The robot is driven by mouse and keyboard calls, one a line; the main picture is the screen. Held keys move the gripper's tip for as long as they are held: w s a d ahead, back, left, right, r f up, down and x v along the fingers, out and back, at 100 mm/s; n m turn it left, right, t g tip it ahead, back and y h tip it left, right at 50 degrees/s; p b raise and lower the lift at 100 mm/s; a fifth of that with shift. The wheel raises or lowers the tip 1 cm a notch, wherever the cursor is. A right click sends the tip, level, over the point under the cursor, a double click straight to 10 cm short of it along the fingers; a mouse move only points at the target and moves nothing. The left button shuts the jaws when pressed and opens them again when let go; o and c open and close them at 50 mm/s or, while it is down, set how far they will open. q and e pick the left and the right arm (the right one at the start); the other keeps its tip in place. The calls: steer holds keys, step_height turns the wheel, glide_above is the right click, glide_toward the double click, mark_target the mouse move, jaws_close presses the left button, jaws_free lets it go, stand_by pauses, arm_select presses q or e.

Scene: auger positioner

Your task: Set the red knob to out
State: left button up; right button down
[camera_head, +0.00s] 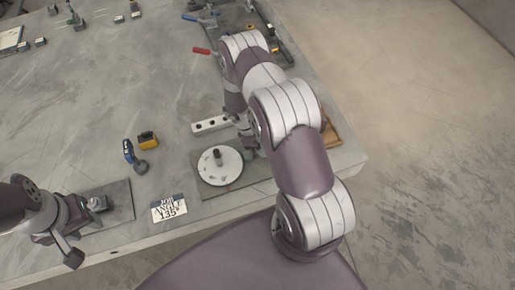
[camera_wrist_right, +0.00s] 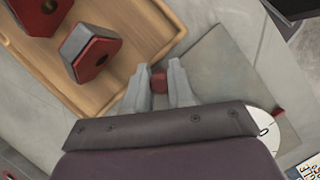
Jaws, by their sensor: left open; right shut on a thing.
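The red knob (camera_wrist_right: 158,82) is a small dark-red piece between the two grey fingers of my right gripper (camera_wrist_right: 159,88) in the right wrist view. The gripper is shut on it, above a grey plate (camera_wrist_right: 222,75). In the head view my right arm hides both the knob and the fingertips. The round white dial (camera_head: 220,167) with marks and a dark post lies on the same plate, left of the right gripper; its edge also shows in the right wrist view (camera_wrist_right: 266,128). My left gripper (camera_head: 82,232) is open at the lower left, by a dark plate.
A job angle card reading 135 (camera_head: 169,208) lies near the front edge. A blue tool (camera_head: 134,157) and a yellow-black item (camera_head: 148,140) stand left of the dial. A wooden tray (camera_wrist_right: 128,88) with red-and-dark blocks lies beside the right gripper. The table's left middle is clear.

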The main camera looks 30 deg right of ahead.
steer(key=c, duration=1.2)
jaws_free()
steer(key=shift+d+r, duration=0.15)
steer(key=shift+c, duration=0.2)
steer(key=shift+d, duration=0.1)
steer(key=b+v, duration=0.2)
steer(key=v, duration=1)
steer(key=shift+r, duration=0.2)
